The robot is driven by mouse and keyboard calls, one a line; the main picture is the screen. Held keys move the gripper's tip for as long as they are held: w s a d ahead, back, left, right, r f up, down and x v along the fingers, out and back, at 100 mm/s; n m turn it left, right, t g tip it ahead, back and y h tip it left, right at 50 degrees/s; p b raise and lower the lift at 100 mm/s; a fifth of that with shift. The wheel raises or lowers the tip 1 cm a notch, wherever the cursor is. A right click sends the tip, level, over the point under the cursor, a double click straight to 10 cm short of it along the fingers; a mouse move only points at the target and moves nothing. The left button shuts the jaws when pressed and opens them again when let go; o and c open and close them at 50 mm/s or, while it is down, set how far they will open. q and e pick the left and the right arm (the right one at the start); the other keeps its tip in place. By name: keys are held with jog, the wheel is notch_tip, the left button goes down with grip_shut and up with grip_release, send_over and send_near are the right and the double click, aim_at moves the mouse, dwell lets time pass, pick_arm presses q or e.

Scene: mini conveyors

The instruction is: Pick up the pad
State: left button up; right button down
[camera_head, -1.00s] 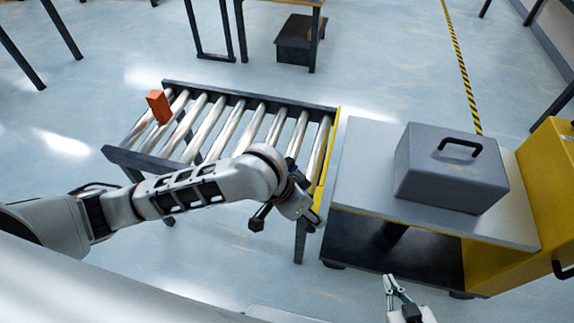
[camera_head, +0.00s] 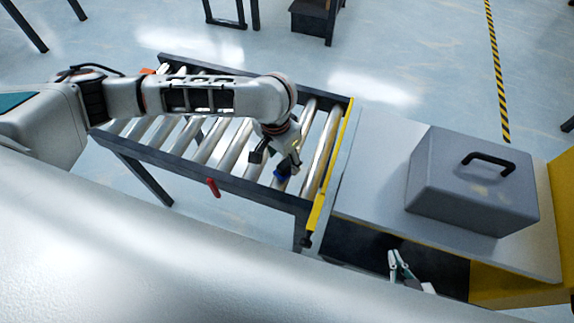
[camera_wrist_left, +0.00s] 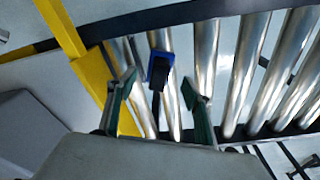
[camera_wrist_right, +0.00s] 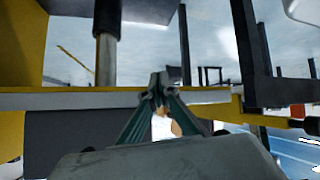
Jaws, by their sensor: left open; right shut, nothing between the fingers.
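A small blue item with a black middle (camera_wrist_left: 158,72), which looks like the pad, lies on the metal rollers in the left wrist view. Part of it shows as a blue patch (camera_head: 281,174) in the head view. My left gripper (camera_wrist_left: 158,86) is open above it, with one finger to each side of the item. In the head view the left gripper (camera_head: 284,162) is over the right end of the conveyor and partly hides the item. My right gripper (camera_head: 396,263) is shut and empty, low by the grey table's front edge; it also shows in the right wrist view (camera_wrist_right: 163,88).
The roller conveyor (camera_head: 250,189) has a dark frame, a yellow end bar (camera_head: 329,178) and a red piece (camera_head: 213,187) on its near side. A grey case with a black handle (camera_head: 470,185) stands on the grey table (camera_head: 370,200). An orange block (camera_head: 148,71) is mostly hidden behind my left arm.

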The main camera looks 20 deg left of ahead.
aim_at(285, 164)
pick_arm(q)
jog(key=f+b, duration=0.1)
jog(key=f, duration=0.1)
jog(key=f+b, duration=0.1)
jog(key=f, duration=0.1)
jog(key=shift+w+d+f, duration=0.1)
jog(key=shift+w+d, duration=0.1)
jog(key=shift+w+f, duration=0.1)
jog(key=shift+f, duration=0.2)
jog(key=shift+w, duration=0.1)
jog(key=shift+r, duration=0.15)
jog(key=shift+c, duration=0.4)
jog(key=c, duration=1.1)
jog(key=shift+c, duration=0.7)
pick_arm(e)
jog(key=shift+w+d+f, duration=0.35)
jog(key=shift+w+f, duration=0.2)
jog(key=shift+w, duration=0.1)
pick_arm(q)
jog(key=shift+r, duration=0.1)
